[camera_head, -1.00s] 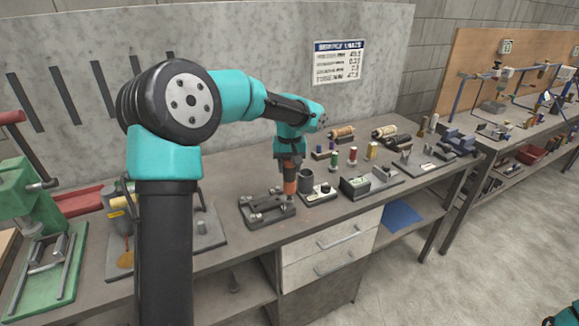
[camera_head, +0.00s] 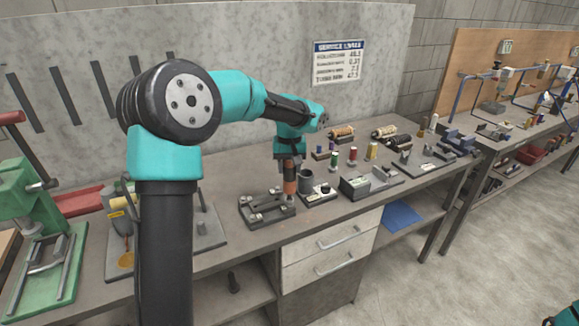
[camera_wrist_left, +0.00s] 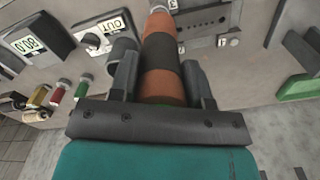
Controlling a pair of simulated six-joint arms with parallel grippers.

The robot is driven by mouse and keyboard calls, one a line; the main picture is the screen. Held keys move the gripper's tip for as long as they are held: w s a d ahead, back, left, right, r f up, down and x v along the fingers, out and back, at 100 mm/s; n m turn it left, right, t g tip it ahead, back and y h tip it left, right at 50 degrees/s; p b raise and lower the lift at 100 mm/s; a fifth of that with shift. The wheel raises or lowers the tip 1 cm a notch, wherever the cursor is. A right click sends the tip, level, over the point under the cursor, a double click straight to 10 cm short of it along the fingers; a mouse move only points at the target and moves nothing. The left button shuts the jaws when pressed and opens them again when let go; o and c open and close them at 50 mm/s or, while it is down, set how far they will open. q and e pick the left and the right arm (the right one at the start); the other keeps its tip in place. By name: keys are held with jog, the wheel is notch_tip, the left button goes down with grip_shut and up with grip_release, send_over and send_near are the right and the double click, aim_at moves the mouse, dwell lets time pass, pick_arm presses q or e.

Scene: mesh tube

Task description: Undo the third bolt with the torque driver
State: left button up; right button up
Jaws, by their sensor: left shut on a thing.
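My left gripper (camera_head: 289,167) is shut on the torque driver (camera_head: 290,184), an orange and dark banded tool held upright, tip down. The driver's tip is at the right front corner of a dark bolted fixture (camera_head: 262,218) on the bench. Several bolts show on that fixture; which one the tip meets is too small to tell. In the left wrist view the driver (camera_wrist_left: 160,55) runs between the two fingers (camera_wrist_left: 160,85), and its grey tip reaches the top edge, next to the fixture (camera_wrist_left: 215,18). My right gripper is not in view.
A dark cup (camera_head: 306,180) stands just right of the driver, with a small switch box (camera_head: 322,192) beside it. A display box (camera_head: 355,187), spools and small fixtures fill the bench further right. A green press (camera_head: 30,215) stands at the left.

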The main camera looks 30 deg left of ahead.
pick_arm(q)
jog(key=shift+f, duration=0.15)
jog(key=shift+r, duration=3.2)
jog(key=shift+f, duration=0.1)
